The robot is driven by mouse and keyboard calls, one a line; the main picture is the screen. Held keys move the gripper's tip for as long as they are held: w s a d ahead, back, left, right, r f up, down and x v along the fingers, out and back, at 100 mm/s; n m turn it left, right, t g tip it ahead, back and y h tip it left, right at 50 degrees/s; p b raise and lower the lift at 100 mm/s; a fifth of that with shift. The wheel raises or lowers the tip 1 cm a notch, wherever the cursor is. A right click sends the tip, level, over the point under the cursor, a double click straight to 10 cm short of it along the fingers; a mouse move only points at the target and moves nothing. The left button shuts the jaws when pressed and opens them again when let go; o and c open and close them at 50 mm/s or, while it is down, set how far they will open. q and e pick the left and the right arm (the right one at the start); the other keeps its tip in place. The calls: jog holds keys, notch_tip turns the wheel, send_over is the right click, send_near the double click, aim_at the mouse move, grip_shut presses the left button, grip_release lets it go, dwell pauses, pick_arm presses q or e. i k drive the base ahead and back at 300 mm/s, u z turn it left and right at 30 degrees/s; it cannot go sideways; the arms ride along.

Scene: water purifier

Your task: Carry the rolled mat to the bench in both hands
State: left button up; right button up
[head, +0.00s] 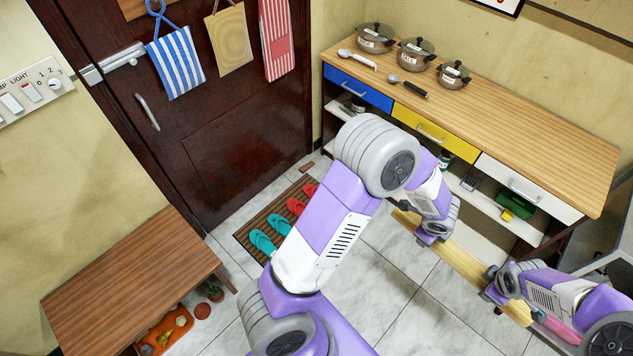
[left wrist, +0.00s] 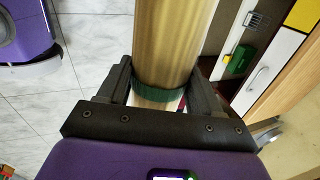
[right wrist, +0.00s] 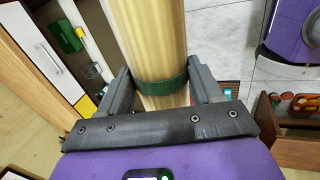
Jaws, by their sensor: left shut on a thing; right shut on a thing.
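The rolled mat (head: 462,264) is a long pale beige roll. It is held between my two grippers above the tiled floor, in front of the drawer counter. My left gripper (head: 429,234) is shut on the roll near one end; in the left wrist view its fingers flank the mat (left wrist: 168,45) at a dark green band. My right gripper (head: 494,287) is shut on it near the other end; in the right wrist view its fingers flank the mat (right wrist: 150,40) at another green band. The brown wooden bench (head: 130,285) stands at the lower left, its top bare.
A counter (head: 520,120) with blue, yellow and white drawers holds several pots and utensils. A dark door (head: 235,150) is at the back. Slippers lie on a floor mat (head: 245,235). An orange tray (head: 165,335) and a small plant sit by the bench. Floor tiles between are clear.

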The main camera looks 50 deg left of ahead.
aim_at(129, 282)
jog(key=k, duration=0.9)
jog(key=u, duration=3.15)
